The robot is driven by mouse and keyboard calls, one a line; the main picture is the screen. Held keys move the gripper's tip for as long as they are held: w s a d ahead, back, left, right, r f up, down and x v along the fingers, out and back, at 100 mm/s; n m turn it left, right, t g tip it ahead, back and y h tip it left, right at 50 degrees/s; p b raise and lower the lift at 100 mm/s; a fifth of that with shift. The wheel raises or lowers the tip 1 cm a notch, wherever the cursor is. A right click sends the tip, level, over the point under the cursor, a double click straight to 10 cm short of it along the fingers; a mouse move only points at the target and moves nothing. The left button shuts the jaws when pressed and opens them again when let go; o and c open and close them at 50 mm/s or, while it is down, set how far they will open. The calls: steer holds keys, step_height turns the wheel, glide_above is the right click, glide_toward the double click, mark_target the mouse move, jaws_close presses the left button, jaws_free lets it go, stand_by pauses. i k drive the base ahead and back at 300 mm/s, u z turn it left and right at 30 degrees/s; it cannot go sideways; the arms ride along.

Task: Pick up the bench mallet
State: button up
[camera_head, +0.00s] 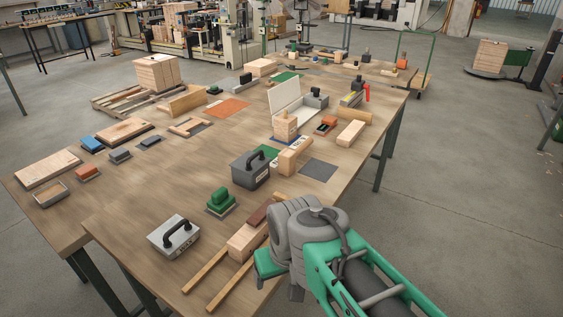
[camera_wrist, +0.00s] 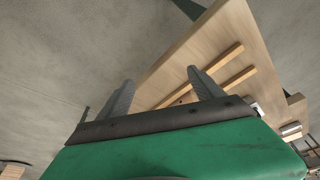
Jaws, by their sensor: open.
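A pale wood block (camera_head: 245,241) with a dark brown piece (camera_head: 258,214) at its far end looks like the bench mallet. It lies by two long wooden strips (camera_head: 202,271) near the table's front edge, partly hidden by my arm. My gripper (camera_wrist: 161,84) is open and empty. In the wrist view its two grey fingers stand apart, with the table edge beyond them. The strips (camera_wrist: 219,63) show beyond the right finger; the block is mostly hidden there. In the head view my green hand is just right of the block, at the table edge.
A grey metal box with a black handle (camera_head: 172,239) and a green-handled block (camera_head: 220,200) stand left of the mallet. A dark handled box (camera_head: 249,170) and a wooden block (camera_head: 295,157) stand behind. Open floor (camera_head: 455,210) lies to the right.

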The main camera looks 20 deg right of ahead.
mark_target(287, 157)
steer(key=u, duration=3.85)
steer(key=k, duration=2.9)
steer(key=z, duration=0.55)
steer(key=i, duration=0.5)
